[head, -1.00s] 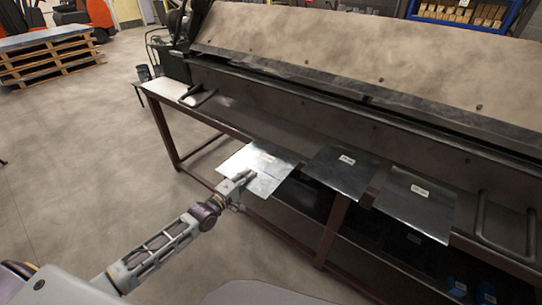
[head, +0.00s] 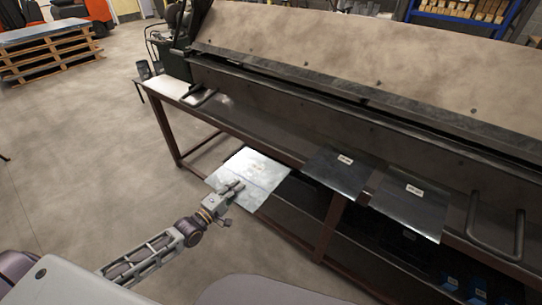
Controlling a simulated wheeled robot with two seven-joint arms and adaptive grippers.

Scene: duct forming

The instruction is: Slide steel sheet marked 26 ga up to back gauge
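The labels are too small to read, so I cannot tell which is marked 26 ga. The left sheet (head: 262,168) is bright and juts out past the front edge of the bench. The middle sheet (head: 335,175) and right sheet (head: 405,208) are darker. My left gripper (head: 236,185) is at the near part of the left sheet, its fingers overlapping it in view. Whether the fingers are closed on it is unclear. My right gripper is out of view. I cannot make out the back gauge for certain.
The bench (head: 245,125) runs diagonally under the big folding machine (head: 330,45). A bent handle bar (head: 497,240) stands at the right. A lower shelf sits under the bench. A pallet stack (head: 50,60) is far left.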

